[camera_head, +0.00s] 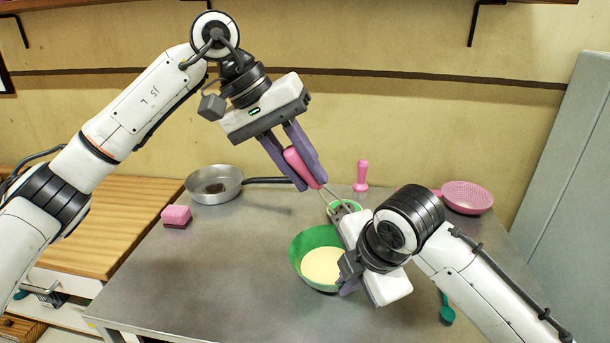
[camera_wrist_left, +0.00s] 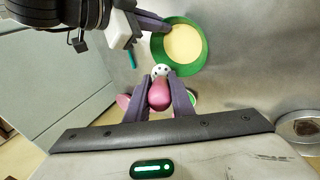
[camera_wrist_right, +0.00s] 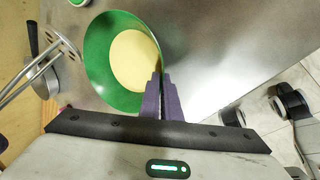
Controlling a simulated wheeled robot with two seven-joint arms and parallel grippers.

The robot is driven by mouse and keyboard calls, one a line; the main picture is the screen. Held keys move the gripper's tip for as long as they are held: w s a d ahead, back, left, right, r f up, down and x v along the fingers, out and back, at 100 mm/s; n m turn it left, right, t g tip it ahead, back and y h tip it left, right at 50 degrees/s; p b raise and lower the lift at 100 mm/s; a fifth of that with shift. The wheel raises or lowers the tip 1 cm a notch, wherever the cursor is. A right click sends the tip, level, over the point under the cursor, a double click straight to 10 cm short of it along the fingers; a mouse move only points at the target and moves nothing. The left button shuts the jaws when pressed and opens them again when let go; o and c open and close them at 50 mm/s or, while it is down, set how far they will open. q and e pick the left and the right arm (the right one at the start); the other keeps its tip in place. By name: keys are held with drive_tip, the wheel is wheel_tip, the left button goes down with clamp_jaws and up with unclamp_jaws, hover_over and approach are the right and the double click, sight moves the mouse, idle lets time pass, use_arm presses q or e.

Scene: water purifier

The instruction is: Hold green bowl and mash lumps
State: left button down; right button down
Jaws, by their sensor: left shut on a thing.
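The green bowl (camera_head: 306,245) stands on the metal table and holds a smooth-looking cream-yellow mass (camera_head: 322,264). My left gripper (camera_head: 313,180) is shut on the pink handle (camera_head: 298,166) of a masher, which tilts down to the right above the table. In the head view my right arm hides part of the bowl.
A pan (camera_head: 214,185) and a pink sponge (camera_head: 176,216) are at left. A pink upright utensil (camera_head: 361,176), a small green container (camera_head: 333,206) and a pink colander (camera_head: 467,197) are at the back. A teal spoon (camera_head: 447,314) lies at right. The front left of the table is clear.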

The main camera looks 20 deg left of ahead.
drive_tip(key=c, duration=1.9)
unclamp_jaws()
drive_tip(key=v, duration=1.2)
